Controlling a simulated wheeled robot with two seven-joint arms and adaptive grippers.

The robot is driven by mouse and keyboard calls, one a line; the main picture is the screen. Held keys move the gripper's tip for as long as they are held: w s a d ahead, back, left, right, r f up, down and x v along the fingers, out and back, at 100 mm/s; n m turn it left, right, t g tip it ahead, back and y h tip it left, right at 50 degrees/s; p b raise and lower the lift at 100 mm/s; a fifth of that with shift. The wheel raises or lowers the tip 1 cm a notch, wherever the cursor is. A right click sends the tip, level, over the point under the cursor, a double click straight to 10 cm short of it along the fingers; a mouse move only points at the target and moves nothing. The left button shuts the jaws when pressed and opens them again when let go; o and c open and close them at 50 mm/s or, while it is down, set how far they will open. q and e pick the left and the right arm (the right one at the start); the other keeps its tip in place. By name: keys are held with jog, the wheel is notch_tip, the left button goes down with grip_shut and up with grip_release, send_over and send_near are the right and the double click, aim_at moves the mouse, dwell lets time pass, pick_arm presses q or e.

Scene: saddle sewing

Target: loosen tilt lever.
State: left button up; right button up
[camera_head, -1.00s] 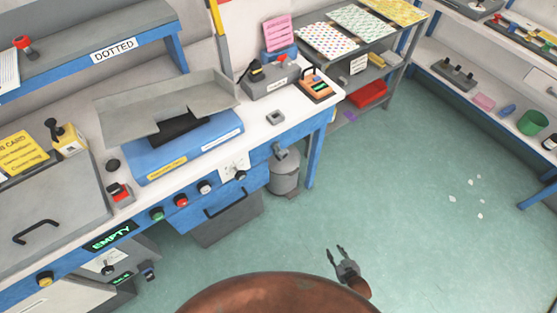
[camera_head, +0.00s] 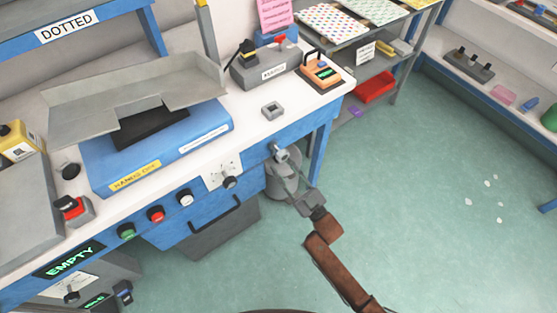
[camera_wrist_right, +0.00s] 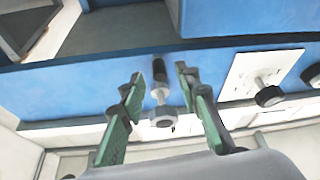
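A small grey lever (camera_head: 281,153) with a round end, apparently the tilt lever, sticks out from the blue front of the bench near its right end. In the right wrist view the lever (camera_wrist_right: 161,113) has a dark upper part and a pale shaft ending in a round knob. My right gripper (camera_head: 283,164) reaches up to it. Its green-padded fingers (camera_wrist_right: 159,78) are spread, one to each side of the lever in the picture, with gaps on both sides. I cannot tell how deep the lever sits between them. My left gripper is not in view.
A white panel with a black knob (camera_head: 229,183) is left of the lever, beside several coloured buttons. A blue machine (camera_head: 205,137) with a grey tray stands on the bench.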

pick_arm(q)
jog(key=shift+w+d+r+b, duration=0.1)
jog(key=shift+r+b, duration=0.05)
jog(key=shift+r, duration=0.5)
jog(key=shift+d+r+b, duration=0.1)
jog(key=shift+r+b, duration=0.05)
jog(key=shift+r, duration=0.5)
pick_arm(e)
jog(key=shift+x, duration=1.4)
jog(key=shift+f, duration=0.1)
grip_shut()
